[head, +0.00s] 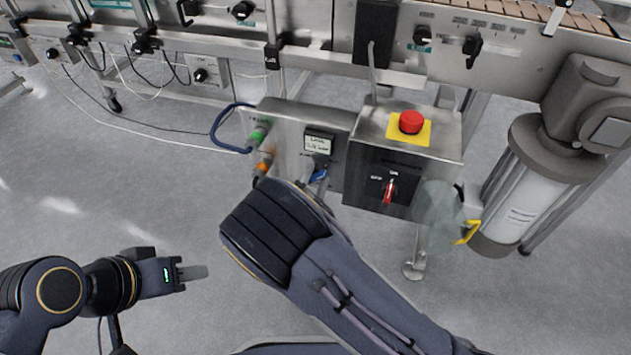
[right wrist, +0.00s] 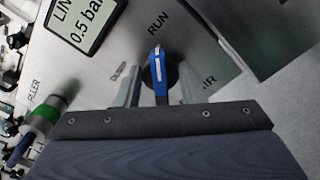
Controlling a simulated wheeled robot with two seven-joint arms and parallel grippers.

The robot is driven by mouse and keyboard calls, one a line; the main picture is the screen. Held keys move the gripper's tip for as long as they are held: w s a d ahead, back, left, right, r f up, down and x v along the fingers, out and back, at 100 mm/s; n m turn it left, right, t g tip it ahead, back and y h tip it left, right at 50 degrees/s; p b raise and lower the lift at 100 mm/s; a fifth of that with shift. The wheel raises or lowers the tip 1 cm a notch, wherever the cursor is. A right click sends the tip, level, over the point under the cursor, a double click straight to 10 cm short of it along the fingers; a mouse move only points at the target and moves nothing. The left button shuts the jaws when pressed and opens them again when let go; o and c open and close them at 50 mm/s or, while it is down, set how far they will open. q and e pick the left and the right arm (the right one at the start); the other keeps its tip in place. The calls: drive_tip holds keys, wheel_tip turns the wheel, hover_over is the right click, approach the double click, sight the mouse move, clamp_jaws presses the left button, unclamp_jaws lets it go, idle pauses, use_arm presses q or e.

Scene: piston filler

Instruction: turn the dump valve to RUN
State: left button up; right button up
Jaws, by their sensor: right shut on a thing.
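The dump valve's blue handle (right wrist: 157,68) sits on a dark round hub in the right wrist view. The handle points up the picture toward the RUN label (right wrist: 158,23). A smaller label to its left is too blurred to read. My right gripper (right wrist: 159,88) has one finger on each side of the valve and is shut on it. In the head view a bit of the blue handle (head: 319,175) shows past my right wrist, which hides most of the valve and fingers. My left gripper (head: 195,272) is low at the left, away from the machine, seen edge-on.
Beside the valve is a gauge display (head: 319,143), reading 0.5 bar in the right wrist view. To the right are a red emergency button (head: 411,121) and a red switch (head: 389,191). Hose fittings (head: 260,133) stick out at the left. A cylinder (head: 525,185) stands at far right.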

drive_tip(key=shift+f, duration=0.1)
idle(0.5)
drive_tip(key=o, duration=1)
drive_tip(key=p+v, duration=0.2)
drive_tip(key=v, duration=0.6)
